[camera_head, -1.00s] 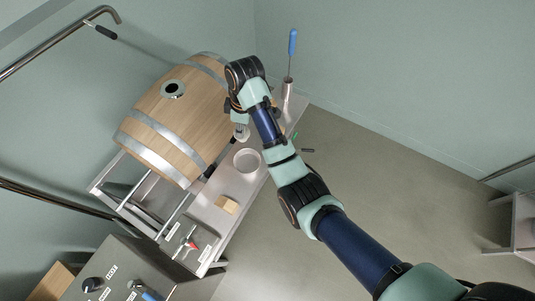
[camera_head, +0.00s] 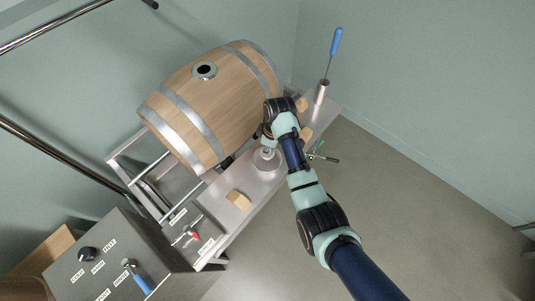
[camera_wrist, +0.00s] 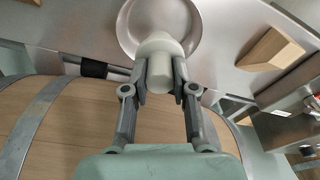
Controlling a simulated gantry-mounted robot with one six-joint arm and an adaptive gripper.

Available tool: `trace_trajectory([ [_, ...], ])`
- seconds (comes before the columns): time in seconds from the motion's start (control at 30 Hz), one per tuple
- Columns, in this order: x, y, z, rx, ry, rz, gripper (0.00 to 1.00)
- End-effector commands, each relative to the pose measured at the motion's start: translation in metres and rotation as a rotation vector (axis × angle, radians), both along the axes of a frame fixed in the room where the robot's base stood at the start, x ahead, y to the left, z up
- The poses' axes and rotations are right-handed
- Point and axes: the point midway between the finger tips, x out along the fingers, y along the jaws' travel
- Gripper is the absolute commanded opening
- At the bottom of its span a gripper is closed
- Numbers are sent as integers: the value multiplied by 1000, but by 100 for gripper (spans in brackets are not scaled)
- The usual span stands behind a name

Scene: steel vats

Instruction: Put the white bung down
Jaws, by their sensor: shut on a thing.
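The white bung (camera_wrist: 158,62) is between the fingers of my gripper (camera_wrist: 160,84), which is shut on it in the wrist view. In the head view, my gripper (camera_head: 268,140) is beside the barrel's lower right side, with the bung's pale end (camera_head: 267,152) over a round steel dish (camera_head: 267,169). In the wrist view the bung overlaps the near part of the dish (camera_wrist: 124,30). I cannot tell whether the bung touches the dish. The wooden barrel (camera_head: 222,112) lies on its rack with its round bung hole (camera_head: 205,70) open on top.
The dish stands on a narrow steel shelf (camera_head: 221,214). A wooden block (camera_head: 238,200) sits left of the dish. A steel cylinder (camera_head: 321,92) holding a blue-handled tool (camera_head: 336,42) stands at the far end. A control panel (camera_head: 108,270) is at lower left.

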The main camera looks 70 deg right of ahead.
Motion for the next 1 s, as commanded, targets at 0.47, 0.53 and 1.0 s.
trace_trajectory([
  [0.47, 0, 0, -42, -1, -1, 0, 0],
  [0.53, 0, 0, -42, -1, -1, 0, 0],
  [1.0, 0, 0, -45, 0, 0, 0, 52],
])
